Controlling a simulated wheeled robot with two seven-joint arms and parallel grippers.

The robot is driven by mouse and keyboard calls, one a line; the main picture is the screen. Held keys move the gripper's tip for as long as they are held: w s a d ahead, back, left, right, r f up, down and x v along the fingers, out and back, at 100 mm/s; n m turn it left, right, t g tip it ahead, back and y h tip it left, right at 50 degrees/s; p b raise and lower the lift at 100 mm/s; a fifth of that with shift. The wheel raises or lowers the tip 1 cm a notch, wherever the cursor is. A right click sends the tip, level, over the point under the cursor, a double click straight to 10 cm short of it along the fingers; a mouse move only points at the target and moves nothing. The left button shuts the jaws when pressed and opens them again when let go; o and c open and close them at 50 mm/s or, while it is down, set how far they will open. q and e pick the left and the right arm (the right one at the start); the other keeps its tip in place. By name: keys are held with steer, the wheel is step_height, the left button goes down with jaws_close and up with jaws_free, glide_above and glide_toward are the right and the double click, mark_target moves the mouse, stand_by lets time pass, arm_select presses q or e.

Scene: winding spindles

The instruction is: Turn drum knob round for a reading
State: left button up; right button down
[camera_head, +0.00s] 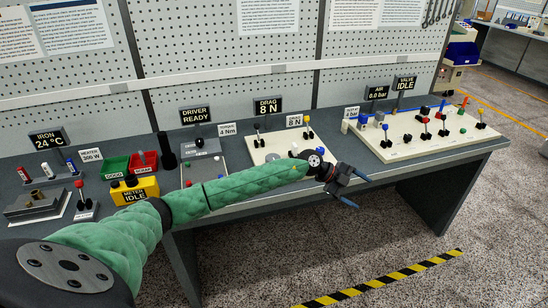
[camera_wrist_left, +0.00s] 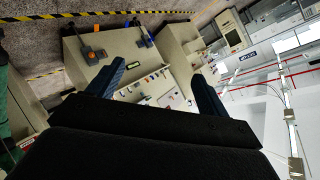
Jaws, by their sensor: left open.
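My left gripper (camera_head: 362,193) hangs in front of the bench's front edge, its two blue fingers apart with nothing between them. In the left wrist view the fingers (camera_wrist_left: 158,70) are also spread and empty. The drum knob cannot be told for sure. A cream board (camera_head: 262,143) under the "DRAG 8 N" sign (camera_head: 268,106) carries small levers, a yellow-topped knob (camera_head: 307,120) and a grey disc (camera_head: 272,157). My left forearm and wrist cover this board's front part. The gripper is apart from the board, to its front right. My right gripper is out of view.
A larger cream board (camera_head: 405,146) with several red and blue knobs stands at the bench's right. A grey "DRIVER READY" panel (camera_head: 203,166), yellow meter box (camera_head: 135,190) and red and green bins (camera_head: 117,166) stand left. A pegboard (camera_head: 200,80) rises behind.

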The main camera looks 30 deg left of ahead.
arm_select(q)
steer(key=w+a+g+y, duration=0.1)
steer(key=w+a+y, duration=0.2)
steer(key=a, duration=0.6)
step_height(320, 180, up, 5)
steer(key=n+g+y, duration=0.3)
steer(key=n+y, duration=0.2)
steer(key=y, duration=0.4)
glide_above(274, 158)
steer(key=shift+a+f, duration=0.15)
steer(key=shift+f, duration=0.25)
step_height(274, 158, down, 6)
steer(key=p, duration=0.3)
steer(key=shift+r, duration=0.15)
steer(key=shift+f, duration=0.7)
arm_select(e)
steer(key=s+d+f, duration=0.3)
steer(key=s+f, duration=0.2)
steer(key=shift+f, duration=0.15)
arm_select(q)
steer(key=shift+c, duration=0.2)
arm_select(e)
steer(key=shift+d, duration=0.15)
arm_select(q)
steer(key=c, duration=1)
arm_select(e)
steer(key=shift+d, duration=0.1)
